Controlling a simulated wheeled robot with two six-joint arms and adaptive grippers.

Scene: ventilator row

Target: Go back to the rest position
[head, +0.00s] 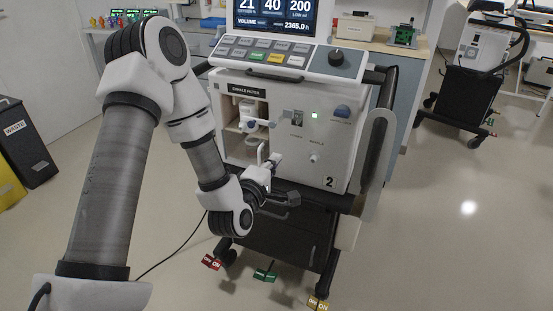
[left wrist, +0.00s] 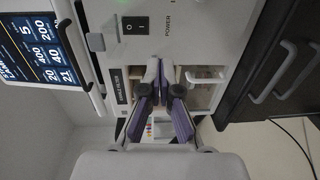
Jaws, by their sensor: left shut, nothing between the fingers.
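My left arm reaches in from the left in the head view. My left gripper (head: 268,168) is in front of the open compartment on the ventilator (head: 320,150), near its lower right edge. In the left wrist view the gripper's fingers (left wrist: 159,72) are together and hold nothing. The compartment, labelled as the exhale filter bay (head: 238,145), shows a white filter part (head: 250,118) inside. The gripper hides part of the bay's lower side. I cannot tell whether the fingers touch the ventilator. My right gripper is not in view.
The ventilator stands on a dark wheeled cart with red (head: 212,262), green (head: 264,275) and yellow (head: 317,303) brake pedals. A black waste bin (head: 22,145) is at the left. Another machine (head: 482,50) stands at the back right. The floor (head: 450,230) at the right is clear.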

